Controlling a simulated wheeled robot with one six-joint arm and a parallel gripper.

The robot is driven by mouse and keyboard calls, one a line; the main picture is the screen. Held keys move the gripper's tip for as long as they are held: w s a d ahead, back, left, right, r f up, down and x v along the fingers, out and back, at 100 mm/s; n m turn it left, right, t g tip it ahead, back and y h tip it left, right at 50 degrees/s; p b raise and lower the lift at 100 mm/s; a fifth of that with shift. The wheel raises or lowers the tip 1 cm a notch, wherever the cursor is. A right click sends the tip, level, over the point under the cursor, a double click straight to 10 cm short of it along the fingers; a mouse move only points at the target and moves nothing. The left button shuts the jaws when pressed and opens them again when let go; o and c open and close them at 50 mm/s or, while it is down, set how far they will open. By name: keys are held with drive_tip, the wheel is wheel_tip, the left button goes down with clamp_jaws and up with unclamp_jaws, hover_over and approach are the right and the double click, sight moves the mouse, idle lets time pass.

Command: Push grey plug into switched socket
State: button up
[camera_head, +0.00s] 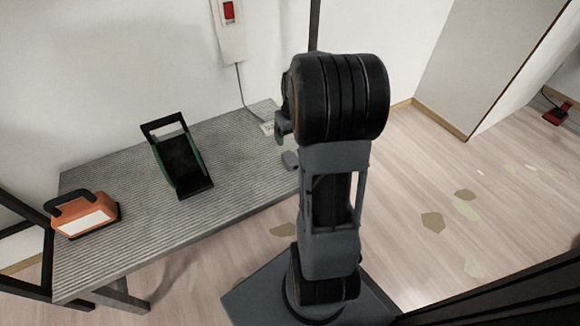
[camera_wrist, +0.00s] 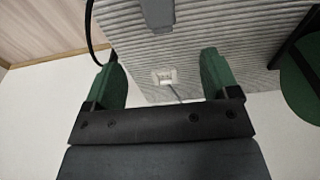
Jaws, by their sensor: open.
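A grey block, which looks like the grey plug (camera_head: 290,160), lies on the ridged table near its right end. In the wrist view a grey block (camera_wrist: 157,15) shows at the top, beyond my fingertips, with a black cable to its left. A small white socket-like piece (camera_head: 268,128) lies at the table's back edge. In the wrist view it (camera_wrist: 166,77) appears between my fingers. A white wall box with a red switch (camera_head: 229,10) hangs above, its cable running down to that piece. My gripper (camera_wrist: 161,55) is open, with green fingers and nothing between them; my arm mostly hides it in the head view.
A green and black holder (camera_head: 178,160) stands mid-table, and an orange device with a black handle (camera_head: 85,214) stands at the left end. The grey table (camera_head: 235,185) is bare between the holder and my arm. A red object (camera_head: 557,114) is on the floor far right.

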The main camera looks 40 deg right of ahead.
drive_tip(key=b, duration=0.2)
hover_over(290, 157)
drive_tip(key=f, duration=0.6)
drive_tip(key=shift+s+a+f, duration=0.15)
drive_tip(key=shift+s+f, duration=0.05)
drive_tip(key=shift+s, duration=0.1)
drive_tip(key=f+b, duration=0.3)
drive_tip(key=f, duration=0.2)
drive_tip(key=shift+w+f, duration=0.15)
drive_tip(key=shift+w, duration=0.05)
drive_tip(key=c, duration=1)
